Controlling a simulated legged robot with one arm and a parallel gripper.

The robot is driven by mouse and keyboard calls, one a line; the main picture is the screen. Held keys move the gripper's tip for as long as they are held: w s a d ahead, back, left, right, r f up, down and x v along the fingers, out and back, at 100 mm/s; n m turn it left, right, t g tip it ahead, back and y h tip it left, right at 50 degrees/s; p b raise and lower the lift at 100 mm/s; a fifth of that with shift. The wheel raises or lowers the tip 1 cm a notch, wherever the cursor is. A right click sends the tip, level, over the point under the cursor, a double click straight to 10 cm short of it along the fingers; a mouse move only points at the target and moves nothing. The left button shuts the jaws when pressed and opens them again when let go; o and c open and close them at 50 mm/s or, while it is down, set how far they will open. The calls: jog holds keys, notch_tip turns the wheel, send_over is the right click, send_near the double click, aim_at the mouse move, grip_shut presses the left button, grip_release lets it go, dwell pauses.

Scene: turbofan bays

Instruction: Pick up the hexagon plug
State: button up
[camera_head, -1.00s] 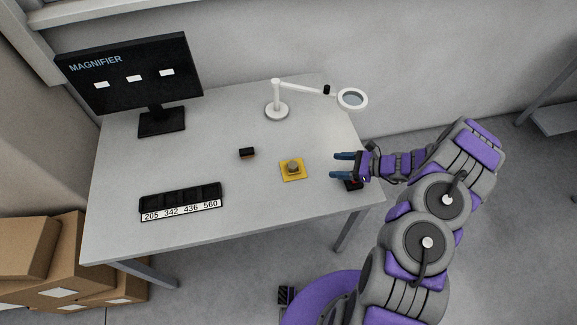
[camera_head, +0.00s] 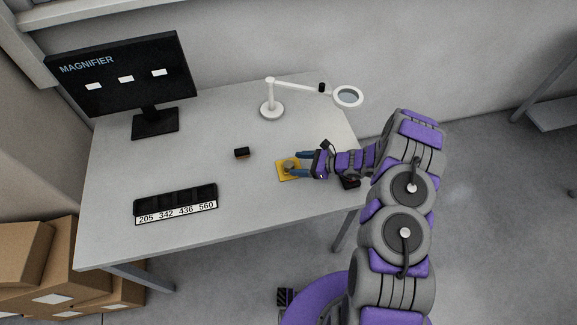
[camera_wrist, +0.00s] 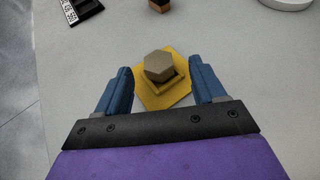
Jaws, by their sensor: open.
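The hexagon plug (camera_wrist: 158,66) is a tan-grey six-sided piece sitting on a yellow square base (camera_wrist: 150,97). In the head view the plug (camera_head: 289,166) and its yellow base (camera_head: 283,176) are on the table, right of centre. My gripper (camera_wrist: 161,88) is open, with one blue finger on each side of the plug and a gap to each. In the head view my gripper (camera_head: 302,164) reaches in from the right, and its fingers partly cover the base. The wrist view shows nothing held between the fingers.
A small black and brown block (camera_head: 241,153) lies left of the base. A black slotted tray with numbers (camera_head: 176,214) is at the front left. A magnifier lamp (camera_head: 271,111) and a monitor (camera_head: 120,73) stand behind. A dark object (camera_head: 350,183) lies under my arm.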

aim_at(289, 163)
jog(key=shift+x, duration=2.1)
jog(key=shift+c, duration=0.3)
jog(key=shift+d, duration=0.1)
jog(key=c, duration=1.1)
jog(key=shift+r, duration=0.1)
